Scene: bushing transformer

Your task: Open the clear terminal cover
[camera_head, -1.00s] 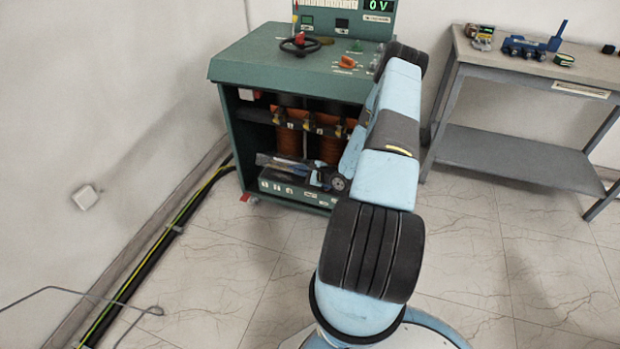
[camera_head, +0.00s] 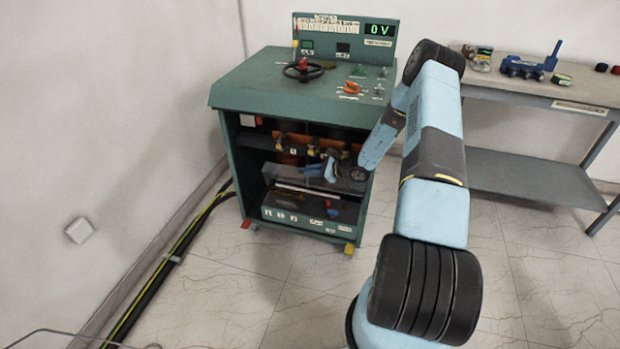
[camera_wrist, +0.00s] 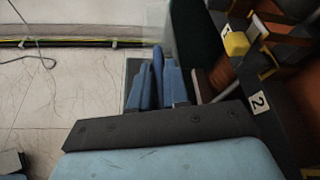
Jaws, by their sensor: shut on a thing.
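The green transformer cabinet (camera_head: 230,150) stands with its front open toward me. The clear terminal cover (camera_head: 285,178) shows as a see-through panel with a pale lower edge, tilted up above the terminal box (camera_head: 290,214) low in the cabinet. My gripper (camera_head: 312,170) is at the cover, in front of the coils, its blue fingers shut on it. In the wrist view my gripper's fingers (camera_wrist: 158,62) are close together, and the clear cover (camera_wrist: 158,25) shows faintly beyond them. The exact grip on the cover is hard to see.
The numbered terminals (camera_wrist: 258,102) lie close to the right of my gripper in the wrist view. A handwheel (camera_head: 303,69) and a 0 V display (camera_head: 379,30) are on top. A grey workbench (camera_head: 530,91) stands right. The floor ahead is clear.

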